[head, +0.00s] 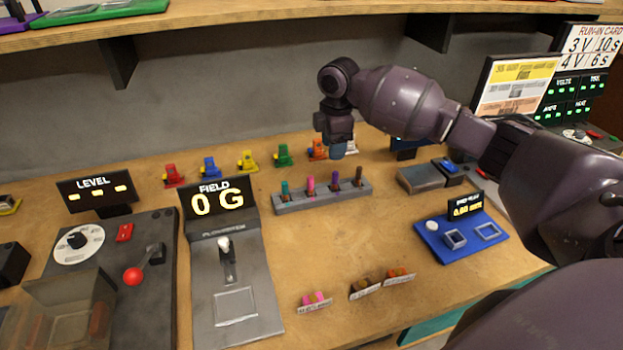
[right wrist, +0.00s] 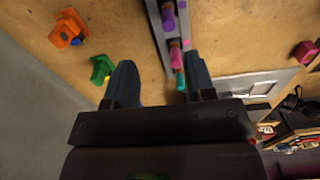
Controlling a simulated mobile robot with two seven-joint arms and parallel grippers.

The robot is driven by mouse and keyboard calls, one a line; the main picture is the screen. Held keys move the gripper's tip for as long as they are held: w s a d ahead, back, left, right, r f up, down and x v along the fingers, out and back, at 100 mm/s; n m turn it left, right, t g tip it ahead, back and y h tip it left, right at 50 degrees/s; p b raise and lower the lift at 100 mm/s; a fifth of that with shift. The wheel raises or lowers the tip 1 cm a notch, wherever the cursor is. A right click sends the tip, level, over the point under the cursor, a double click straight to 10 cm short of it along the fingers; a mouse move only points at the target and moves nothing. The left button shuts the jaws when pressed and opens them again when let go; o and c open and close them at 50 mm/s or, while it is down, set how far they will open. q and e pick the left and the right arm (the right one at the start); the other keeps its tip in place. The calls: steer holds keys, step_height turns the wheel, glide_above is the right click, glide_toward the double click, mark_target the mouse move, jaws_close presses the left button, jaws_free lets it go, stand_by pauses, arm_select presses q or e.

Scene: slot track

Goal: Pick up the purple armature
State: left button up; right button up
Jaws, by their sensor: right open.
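The purple armature (head: 335,181) stands upright in a grey slotted rack (head: 322,200), between a pink piece (head: 310,185) and a brown one (head: 359,177). A teal piece (head: 285,189) stands at the rack's left end. My right gripper (head: 337,150) is above and behind the rack, pointing down. In the right wrist view the gripper (right wrist: 160,78) is open with nothing between its fingers. There the purple armature (right wrist: 168,18) is near the top edge, beyond the fingertips, and the teal piece (right wrist: 180,78) is close to the right finger. My left gripper is not in view.
Red, blue, yellow, green and orange (head: 317,149) parts stand in a row behind the rack. A FIELD display unit (head: 216,203) stands left, a blue tray (head: 461,238) right. Small labelled holders (head: 314,301) are at the front. A shelf (head: 220,20) overhangs the back.

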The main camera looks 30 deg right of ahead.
mark_target(336, 172)
steer(key=shift+n, duration=0.3)
steer(key=f, duration=0.1)
steer(key=s+f, duration=0.1)
steer(key=f, duration=0.2)
steer(key=shift+s+d+f+b, duration=0.2)
steer(key=shift+s+d+b, duration=0.1)
steer(key=shift+b, duration=0.05)
steer(key=shift+w+f, duration=0.1)
steer(key=shift+f, duration=0.7)
step_height(336, 172, down, 5)
steer(key=shift+a+r+b, duration=0.15)
steer(key=shift+r+b, duration=0.05)
steer(key=shift+b, duration=0.35)
jaws_close()
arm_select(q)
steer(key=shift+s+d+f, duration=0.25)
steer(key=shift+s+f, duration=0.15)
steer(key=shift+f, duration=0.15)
arm_select(e)
steer(key=shift+r, duration=0.1)
steer(key=shift+r, duration=0.1)
